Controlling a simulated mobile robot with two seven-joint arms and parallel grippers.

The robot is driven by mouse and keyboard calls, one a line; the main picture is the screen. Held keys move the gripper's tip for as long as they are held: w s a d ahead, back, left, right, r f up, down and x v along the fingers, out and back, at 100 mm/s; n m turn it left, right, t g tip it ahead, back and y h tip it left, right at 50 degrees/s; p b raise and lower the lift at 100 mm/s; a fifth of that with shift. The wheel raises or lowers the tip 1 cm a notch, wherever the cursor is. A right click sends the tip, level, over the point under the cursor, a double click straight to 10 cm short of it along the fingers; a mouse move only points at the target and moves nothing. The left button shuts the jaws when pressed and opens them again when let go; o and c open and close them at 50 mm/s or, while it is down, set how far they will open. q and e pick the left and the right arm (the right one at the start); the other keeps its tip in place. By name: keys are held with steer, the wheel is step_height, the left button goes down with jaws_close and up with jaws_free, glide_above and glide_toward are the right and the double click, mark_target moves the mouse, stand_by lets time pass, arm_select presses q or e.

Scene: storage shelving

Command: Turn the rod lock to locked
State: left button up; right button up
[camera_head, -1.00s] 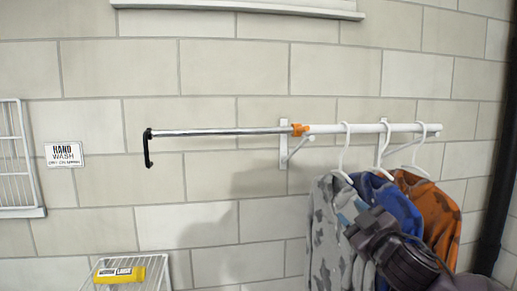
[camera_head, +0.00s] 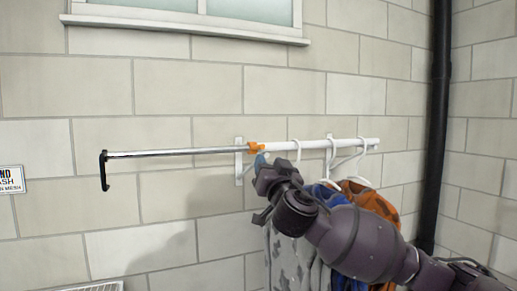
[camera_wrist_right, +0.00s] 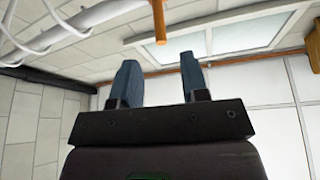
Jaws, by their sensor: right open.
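The orange rod lock (camera_head: 253,147) sits on the wall-mounted rail, where the thin metal rod (camera_head: 175,152) meets the thicker white tube (camera_head: 350,142). In the right wrist view the orange lock (camera_wrist_right: 160,22) hangs down as a narrow tab just beyond my fingertips, roughly centred between them. My right gripper (camera_head: 262,161) is just below and to the right of the lock. The right wrist view shows its two blue fingers (camera_wrist_right: 160,70) apart with nothing between them. My left gripper is not in view.
Several white hangers (camera_head: 296,152) hang on the tube, with grey, blue and orange garments (camera_head: 370,200) below, partly hidden by my right arm. A black hook (camera_head: 104,170) ends the rod at left. A dark vertical pipe (camera_head: 437,120) stands at right. A window ledge (camera_head: 185,28) is above.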

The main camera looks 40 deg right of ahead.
mark_target(260, 147)
steer(key=shift+x, duration=4.35)
jaws_close()
